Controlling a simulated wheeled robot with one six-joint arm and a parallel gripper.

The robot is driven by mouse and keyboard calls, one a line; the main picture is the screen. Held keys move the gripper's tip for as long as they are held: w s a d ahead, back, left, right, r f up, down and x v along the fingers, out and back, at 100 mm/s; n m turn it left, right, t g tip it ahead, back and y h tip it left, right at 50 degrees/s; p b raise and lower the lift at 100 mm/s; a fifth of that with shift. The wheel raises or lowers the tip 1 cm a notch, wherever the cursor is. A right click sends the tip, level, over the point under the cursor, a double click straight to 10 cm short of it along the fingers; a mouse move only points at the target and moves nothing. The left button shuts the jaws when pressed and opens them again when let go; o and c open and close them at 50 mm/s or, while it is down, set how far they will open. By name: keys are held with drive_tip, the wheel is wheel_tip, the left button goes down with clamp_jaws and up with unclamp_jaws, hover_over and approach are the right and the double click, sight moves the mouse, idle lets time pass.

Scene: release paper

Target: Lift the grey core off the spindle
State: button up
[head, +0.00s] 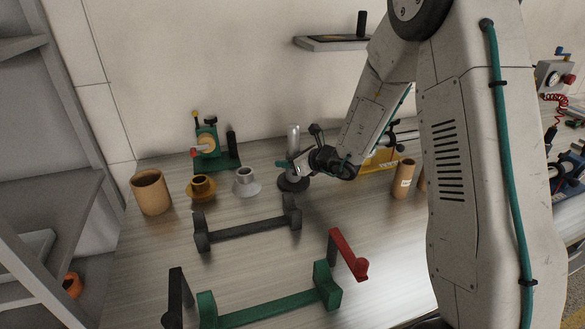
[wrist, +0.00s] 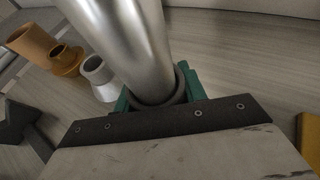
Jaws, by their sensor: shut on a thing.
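The spindle is an upright bright metal rod (head: 293,138) on a dark round base (head: 293,185) at the back of the table. It also fills the upper middle of the wrist view (wrist: 125,40). The grey core (wrist: 172,99) shows there as a dark ring around the spindle, between green fingertips. My gripper (head: 289,164) reaches in from the right at the spindle and is shut on the core; its fingertips also show in the wrist view (wrist: 157,97). Much of the core is hidden by the gripper, so I cannot tell its height above the base.
Left of the spindle stand a silver flanged piece (head: 246,183), an ochre flanged piece (head: 201,188) and a brown tube (head: 151,192). A green device (head: 224,150) is behind. A black cradle (head: 250,228) and a green cradle (head: 265,312) lie in front. A cardboard tube (head: 404,179) stands right.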

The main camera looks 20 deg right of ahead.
sight(289, 141)
drive_tip(key=shift+r, duration=3.1)
drive_tip(key=shift+r, duration=0.1)
wheel_tip(289, 141, up, 7)
wheel_tip(289, 141, up, 7)
idle(1.1)
